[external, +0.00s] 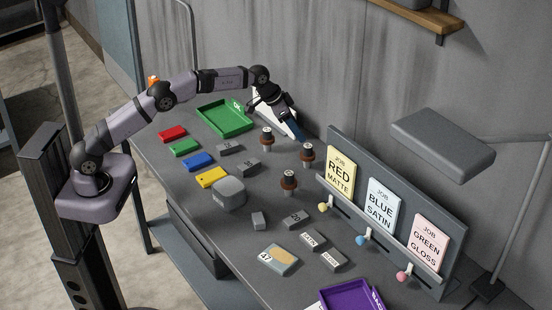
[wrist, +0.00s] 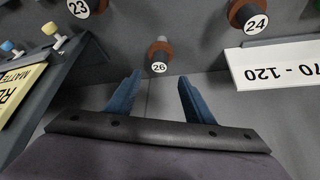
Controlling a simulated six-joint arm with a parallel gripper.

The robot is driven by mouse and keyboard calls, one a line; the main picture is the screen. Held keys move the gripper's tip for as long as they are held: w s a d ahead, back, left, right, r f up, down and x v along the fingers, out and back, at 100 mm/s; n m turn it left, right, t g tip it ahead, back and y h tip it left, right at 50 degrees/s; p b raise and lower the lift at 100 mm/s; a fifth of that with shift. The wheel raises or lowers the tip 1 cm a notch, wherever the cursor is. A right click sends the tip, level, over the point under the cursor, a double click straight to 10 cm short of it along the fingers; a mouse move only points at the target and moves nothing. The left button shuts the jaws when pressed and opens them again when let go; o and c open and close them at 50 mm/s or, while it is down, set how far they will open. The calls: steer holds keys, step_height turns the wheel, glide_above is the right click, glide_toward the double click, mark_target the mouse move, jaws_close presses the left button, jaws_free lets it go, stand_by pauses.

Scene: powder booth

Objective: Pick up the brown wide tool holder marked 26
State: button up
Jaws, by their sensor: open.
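The brown tool holder marked 26 (wrist: 158,54) shows in the wrist view, with a round white number label at its near end and a grey tip behind. It lies just beyond my gripper (wrist: 157,88), roughly between the lines of its two blue fingers. The fingers are apart with nothing between them.
A white sign (wrist: 275,64) stands at right in the wrist view. The job board (external: 440,235), green tray (external: 226,130) and several small blocks stand around the table.

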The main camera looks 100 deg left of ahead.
mark_target(307, 146)
steer(key=shift+p+x, duration=0.45)
steer(key=shift+x, duration=0.5)
steer(key=shift+f, duration=0.2)
steer(key=p+x, duration=0.2)
steer(key=shift+d+f+p, duration=0.1)
steer(key=shift+f+p, duration=0.25)
steer(key=shift+p, duration=0.05)
steer(key=shift+d+p+x, duration=0.2)
steer(key=shift+p+x, duration=0.15)
steer(key=shift+x, duration=0.75)
steer(key=shift+a, duration=0.2)
jaws_close()
